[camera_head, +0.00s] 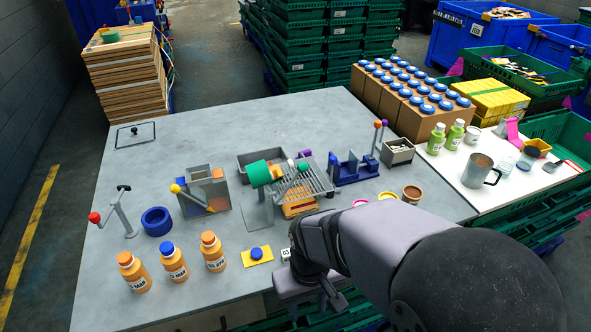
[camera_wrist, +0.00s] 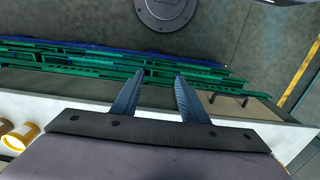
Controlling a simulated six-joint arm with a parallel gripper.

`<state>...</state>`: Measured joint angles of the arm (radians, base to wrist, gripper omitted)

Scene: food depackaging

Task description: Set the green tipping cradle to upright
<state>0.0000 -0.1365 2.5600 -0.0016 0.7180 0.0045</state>
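The green tipping cradle (camera_head: 260,174) shows in the head view as a green cylindrical piece on a grey stand (camera_head: 257,212), near the middle of the table. It looks tilted; its exact angle is hard to tell, and its right side lies close to an orange piece and a wire rack. My gripper (camera_head: 328,298) is at the table's front edge, to the right of and nearer than the cradle, and apart from it. In the wrist view, my gripper (camera_wrist: 158,74) has two fingers apart with nothing between them. The cradle is not in the wrist view.
A wire rack (camera_head: 313,178) stands right of the cradle, and a grey hopper box (camera_head: 206,190) stands left. Several orange bottles (camera_head: 213,251) and a yellow plate with a blue button (camera_head: 257,254) are in front. The table's back left is mostly clear. Green crates (camera_wrist: 60,58) lie beyond the table edge.

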